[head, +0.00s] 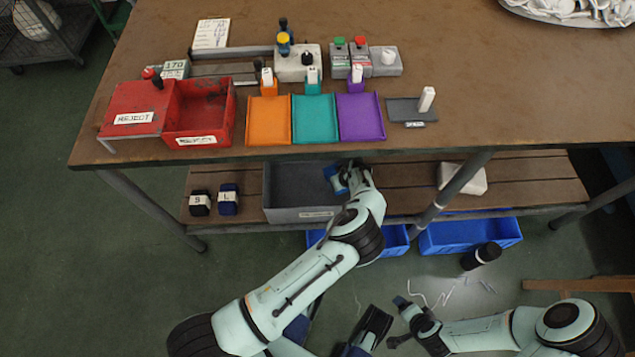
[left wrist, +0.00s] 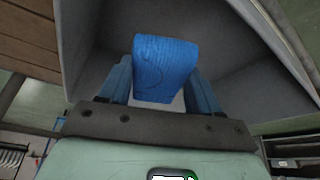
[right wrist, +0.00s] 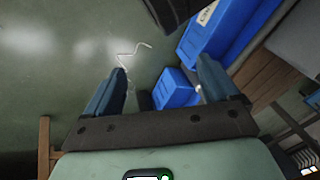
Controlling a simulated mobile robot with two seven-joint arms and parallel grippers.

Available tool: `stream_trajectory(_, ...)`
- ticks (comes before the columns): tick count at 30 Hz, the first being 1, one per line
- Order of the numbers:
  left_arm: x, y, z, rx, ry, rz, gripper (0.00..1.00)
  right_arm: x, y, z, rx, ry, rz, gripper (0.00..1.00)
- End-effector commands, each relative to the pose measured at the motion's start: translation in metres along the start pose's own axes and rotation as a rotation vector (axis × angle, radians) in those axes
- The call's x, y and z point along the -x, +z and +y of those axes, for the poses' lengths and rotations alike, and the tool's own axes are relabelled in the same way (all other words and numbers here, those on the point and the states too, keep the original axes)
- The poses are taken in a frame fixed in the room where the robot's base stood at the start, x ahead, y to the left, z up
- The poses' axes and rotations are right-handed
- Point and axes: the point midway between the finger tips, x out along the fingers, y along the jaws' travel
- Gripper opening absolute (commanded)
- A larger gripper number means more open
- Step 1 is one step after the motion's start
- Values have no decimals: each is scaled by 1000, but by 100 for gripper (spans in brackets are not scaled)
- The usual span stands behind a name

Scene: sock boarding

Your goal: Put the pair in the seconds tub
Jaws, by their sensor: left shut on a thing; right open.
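The pair is a folded blue knitted bundle (left wrist: 165,68), shown upright between the fingers in the left wrist view. My left gripper (head: 345,180) is shut on it over the grey tub (head: 297,180) on the lower shelf. In the left wrist view the tub's grey walls (left wrist: 225,50) surround the pair. I cannot tell whether the pair touches the tub floor. The tub has a small front label that is too small to read. My right gripper (right wrist: 162,72) is open and empty, low over the floor and away from the shelf.
Dark bundles marked S (head: 200,203) and L (head: 228,200) sit left of the tub. Red reject bins (head: 199,110) and orange, teal and purple trays (head: 361,118) stand on the table above. Blue crates (head: 470,234) and a dark cylinder (head: 481,256) are on the floor.

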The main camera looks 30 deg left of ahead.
Motion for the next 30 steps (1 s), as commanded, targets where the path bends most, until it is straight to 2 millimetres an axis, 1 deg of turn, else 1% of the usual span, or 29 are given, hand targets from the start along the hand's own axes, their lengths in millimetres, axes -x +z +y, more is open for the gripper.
stream_trajectory(2,-6,-1,-8,5,-4,-1,32,2,0,-1,-2,-1,0,88)
stream_trajectory(5,-18,-5,-28,9,-7,0,32,5,2,-2,-1,-3,-6,88)
stream_trajectory(9,-39,-10,-59,12,-6,-2,32,10,8,-4,1,-4,-24,88)
stream_trajectory(13,-55,-14,-82,10,-4,-2,32,12,12,-5,2,-5,-37,88)
stream_trajectory(16,-63,-15,-93,9,-3,-1,32,14,14,-5,2,-5,-44,88)
stream_trajectory(20,-69,-16,-101,7,-2,0,32,15,16,-5,2,-6,-48,88)
stream_trajectory(24,-79,-19,-118,9,-5,-1,32,18,19,-6,3,-6,-57,88)
stream_trajectory(27,-90,-17,-125,6,-3,-2,32,17,19,-6,3,-6,-57,88)
stream_trajectory(30,-94,-18,-128,4,-1,0,32,17,19,-6,3,-6,-57,88)
